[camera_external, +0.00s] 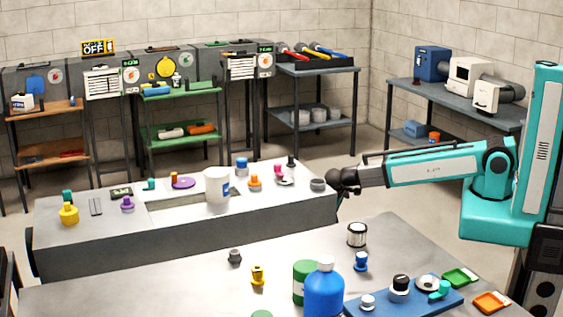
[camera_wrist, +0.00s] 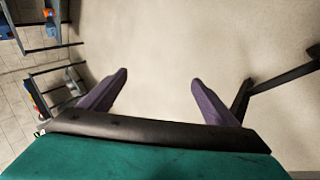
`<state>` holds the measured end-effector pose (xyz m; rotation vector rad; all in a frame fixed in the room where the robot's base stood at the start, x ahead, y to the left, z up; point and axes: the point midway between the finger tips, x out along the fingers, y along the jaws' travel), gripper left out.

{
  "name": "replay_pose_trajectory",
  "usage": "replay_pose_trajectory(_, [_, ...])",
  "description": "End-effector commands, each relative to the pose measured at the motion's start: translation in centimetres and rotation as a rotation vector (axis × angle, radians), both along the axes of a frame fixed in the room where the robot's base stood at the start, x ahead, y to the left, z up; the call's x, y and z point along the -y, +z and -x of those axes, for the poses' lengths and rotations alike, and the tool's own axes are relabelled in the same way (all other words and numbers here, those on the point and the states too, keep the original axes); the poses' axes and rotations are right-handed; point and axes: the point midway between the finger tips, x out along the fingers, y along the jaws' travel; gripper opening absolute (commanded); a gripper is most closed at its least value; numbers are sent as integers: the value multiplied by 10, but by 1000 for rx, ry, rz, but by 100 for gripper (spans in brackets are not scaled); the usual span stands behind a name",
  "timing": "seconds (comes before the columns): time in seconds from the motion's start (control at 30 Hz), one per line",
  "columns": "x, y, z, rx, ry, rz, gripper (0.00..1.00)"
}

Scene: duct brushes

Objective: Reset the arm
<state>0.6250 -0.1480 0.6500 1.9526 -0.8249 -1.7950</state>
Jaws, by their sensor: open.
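My arm reaches left from its teal column at the right of the external view, nearly level. My gripper (camera_external: 340,194) is at its end, above the gap between the long grey bench and the front table. In the wrist view my gripper (camera_wrist: 157,92) shows two purple fingers spread wide apart. Nothing is between them, only pale floor behind. In the external view the fingertips are small and dark, and they are hard to make out.
The long bench (camera_external: 120,245) holds a white tub (camera_external: 217,185) and several small coloured parts. The front table (camera_external: 190,285) holds a blue bottle (camera_external: 324,292), a green can (camera_external: 305,283), a ribbed cylinder (camera_external: 357,235) and a blue tray (camera_external: 425,304). Shelves stand along the back wall.

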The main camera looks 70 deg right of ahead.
Motion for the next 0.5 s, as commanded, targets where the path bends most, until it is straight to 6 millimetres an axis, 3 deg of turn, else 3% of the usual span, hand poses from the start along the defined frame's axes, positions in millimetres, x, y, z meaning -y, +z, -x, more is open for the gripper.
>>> replay_pose_trajectory(0.2, [-22, -59, 52, -120, 18, -118, 83])
replay_pose_trajectory(0.5, [-57, -128, 131, -273, 30, -296, 83])
